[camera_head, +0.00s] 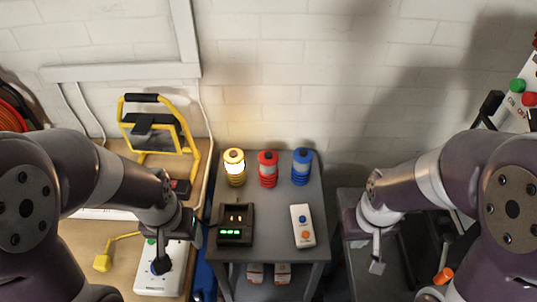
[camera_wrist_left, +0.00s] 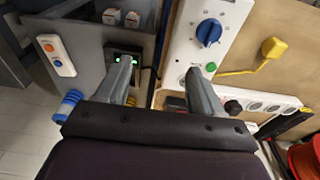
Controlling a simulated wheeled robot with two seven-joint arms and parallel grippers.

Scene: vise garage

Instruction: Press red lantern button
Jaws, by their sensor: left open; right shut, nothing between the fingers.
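The red lantern (camera_head: 268,170) stands upright on the grey cabinet between the lit yellow lantern (camera_head: 234,168) and the blue lantern (camera_head: 302,167). It is not visible in the left wrist view. My left gripper (camera_head: 188,226) is left of the cabinet, apart from the red lantern; its fingers are hard to see in the head view. The left wrist view shows it open (camera_wrist_left: 160,66) with nothing between the fingers. My right gripper (camera_head: 377,262) is shut and empty, to the right of the cabinet, pointing down.
A black charger (camera_head: 236,226) with green lights and a white remote (camera_head: 303,227) lie in front of the lanterns. A white box with a blue knob (camera_wrist_left: 208,32) is below my left gripper. A yellow work lamp (camera_head: 160,130) stands at the back left.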

